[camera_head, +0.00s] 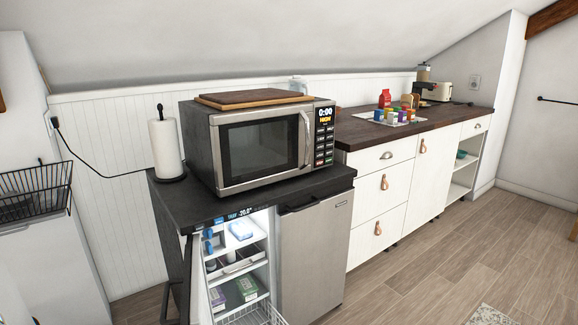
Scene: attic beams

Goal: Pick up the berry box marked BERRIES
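The freezer (187,262) under the dark worktop stands with its left door open and its inside lit. On its lower shelf lie a purple and green box (247,288) and, to its left, a second small purple and green box (217,298). Their print is too small to read, so I cannot tell which is marked BERRIES. A pale blue and white pack (241,229) lies on the upper shelf. My gripper is not in view.
The open freezer door (194,282) stands out at the left of the opening. A wire basket (256,315) shows at the bottom. A microwave (262,147) and a paper towel roll (166,148) stand on top. Wooden floor (440,265) is clear at the right.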

